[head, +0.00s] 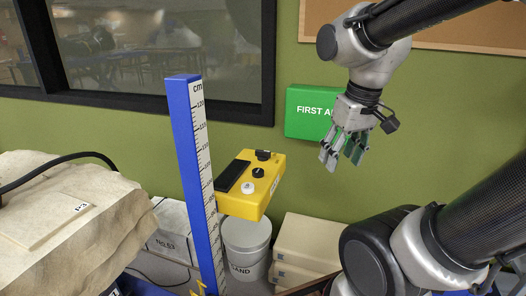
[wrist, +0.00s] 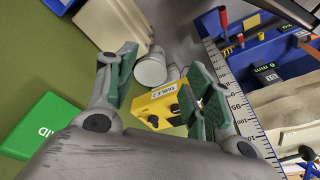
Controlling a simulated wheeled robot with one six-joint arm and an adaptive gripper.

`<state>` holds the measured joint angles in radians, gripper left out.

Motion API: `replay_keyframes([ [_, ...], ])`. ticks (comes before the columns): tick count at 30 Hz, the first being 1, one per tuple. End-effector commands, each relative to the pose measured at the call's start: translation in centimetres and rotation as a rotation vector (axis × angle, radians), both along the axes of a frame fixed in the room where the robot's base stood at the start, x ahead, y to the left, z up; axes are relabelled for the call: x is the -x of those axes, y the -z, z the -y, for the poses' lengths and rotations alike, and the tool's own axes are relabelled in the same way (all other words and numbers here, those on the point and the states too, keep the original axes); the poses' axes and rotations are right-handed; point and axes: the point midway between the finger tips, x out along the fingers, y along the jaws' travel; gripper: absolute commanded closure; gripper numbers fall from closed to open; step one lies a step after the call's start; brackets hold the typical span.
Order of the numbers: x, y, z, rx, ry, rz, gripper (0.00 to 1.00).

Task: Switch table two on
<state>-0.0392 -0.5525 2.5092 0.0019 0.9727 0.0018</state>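A yellow control box (head: 240,205) is fixed beside the blue measuring post in the head view. Its top carries a dark flat panel (head: 232,176), a white knob (head: 248,187), a black knob (head: 258,173) and another black control (head: 263,155) at the far end. In the wrist view the box (wrist: 148,106) shows between my fingers, with a label that seems to read TABLE 2 (wrist: 164,91). My gripper (head: 342,158) is open and empty, above and right of the box, in front of the wall. Its fingers stand apart in the wrist view (wrist: 165,72).
A blue post with a cm scale (head: 186,150) rises left of the box. A green first aid box (head: 304,107) is on the wall behind my gripper. A SAND bucket (head: 246,240) and pale boxes (head: 303,240) stand below.

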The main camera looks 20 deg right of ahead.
Motion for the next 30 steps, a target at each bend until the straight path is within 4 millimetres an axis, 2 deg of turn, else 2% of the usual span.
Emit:
replay_keyframes([
  [1, -2.0, 0.4, -0.4, 0.003, -0.013, -0.048, 0.33],
  [2, -3.2, 0.5, -0.6, 0.004, -0.019, -0.071, 0.29],
  [8, -12.4, 2.3, -2.7, 0.003, 0.032, -0.195, 0.29],
  [12, -19.3, 4.5, -4.4, 0.001, 0.14, -0.251, 0.29],
  [18, -27.7, 7.3, -6.6, -0.008, 0.359, -0.271, 0.29],
  [20, -30.3, 6.9, -6.9, -0.024, 0.456, -0.249, 0.29],
  [21, -31.5, 5.7, -7.1, -0.041, 0.517, -0.221, 0.29],
  [24, -32.2, 4.6, -7.2, -0.061, 0.63, -0.202, 0.29],
  [30, -31.9, 5.6, -7.2, -0.066, 0.713, -0.208, 0.29],
])
